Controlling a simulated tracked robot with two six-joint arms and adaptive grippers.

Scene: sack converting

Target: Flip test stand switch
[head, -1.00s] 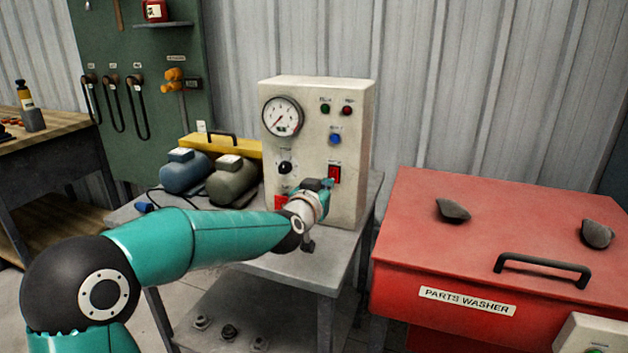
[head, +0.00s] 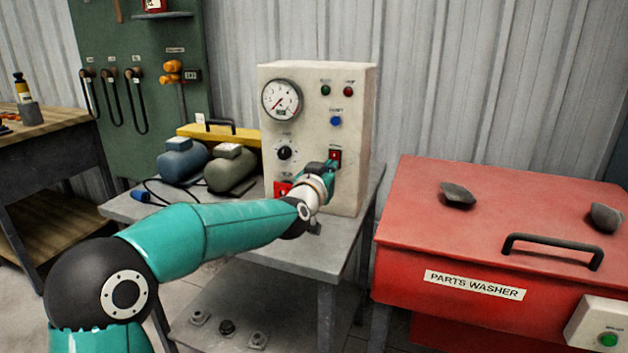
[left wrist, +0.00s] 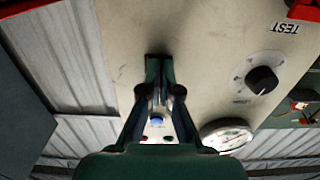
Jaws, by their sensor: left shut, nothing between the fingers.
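The test stand is a cream box (head: 348,100) with a round gauge, a black knob, coloured lights and a blue button; it also shows in the left wrist view (left wrist: 205,45). My right gripper is out of view.
The stand sits on a grey table (head: 330,240) with blue and olive motors (head: 230,170) and a yellow case (head: 215,140) on its left. A red parts washer (head: 480,230) stands close on the right. A wooden bench (head: 50,135) is at far left.

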